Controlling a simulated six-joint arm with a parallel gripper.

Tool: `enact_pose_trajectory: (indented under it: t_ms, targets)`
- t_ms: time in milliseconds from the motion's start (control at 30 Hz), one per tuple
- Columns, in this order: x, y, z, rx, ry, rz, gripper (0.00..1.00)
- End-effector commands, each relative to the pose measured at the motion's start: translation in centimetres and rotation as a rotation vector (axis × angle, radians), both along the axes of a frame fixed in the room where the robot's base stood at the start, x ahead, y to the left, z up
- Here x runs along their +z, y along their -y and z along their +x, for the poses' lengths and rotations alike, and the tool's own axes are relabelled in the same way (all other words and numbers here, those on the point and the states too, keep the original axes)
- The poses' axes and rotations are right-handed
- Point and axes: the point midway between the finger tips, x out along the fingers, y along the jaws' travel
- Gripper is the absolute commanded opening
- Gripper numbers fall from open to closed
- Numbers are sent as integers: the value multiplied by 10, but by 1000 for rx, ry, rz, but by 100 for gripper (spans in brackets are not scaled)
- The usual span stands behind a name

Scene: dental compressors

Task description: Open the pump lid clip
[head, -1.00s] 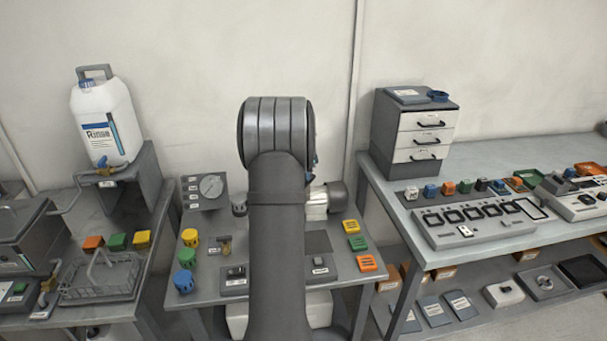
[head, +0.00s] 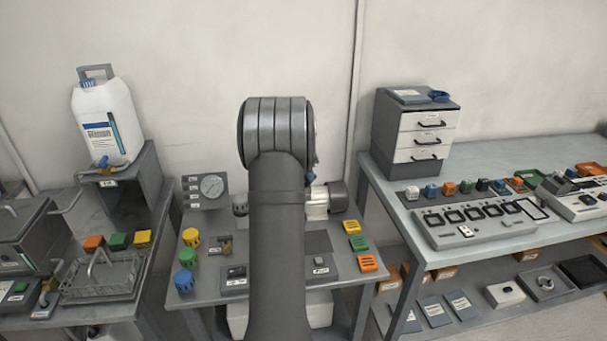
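My arm stands upright in the middle of the head view and covers the centre of the middle bench. My gripper is hidden behind it. A silver cylinder with a dark end cap (head: 337,195), which looks like part of the pump, shows to the right of the arm. A small dark part (head: 240,205) shows at the arm's left edge, perhaps of the same unit. The pump lid and its clip cannot be made out; my arm hides the space between these parts.
On the middle bench (head: 205,296) are a gauge panel (head: 212,187), yellow, green and blue knobs (head: 187,257) at left, and coloured blocks (head: 358,243) at right. A Rinse jug (head: 107,125) stands left; a drawer unit (head: 416,130) stands on the right bench.

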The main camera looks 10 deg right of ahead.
Motion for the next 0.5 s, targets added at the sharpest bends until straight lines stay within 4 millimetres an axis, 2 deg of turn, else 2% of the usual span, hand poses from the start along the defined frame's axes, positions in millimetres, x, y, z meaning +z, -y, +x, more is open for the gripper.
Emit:
enact_pose_trajectory:
  t_ms: [167, 500]
  targets:
    - [18, -5, -4, 1, 3, -1, 35]
    - [92, -25, -27, 1, 5, -1, 35]
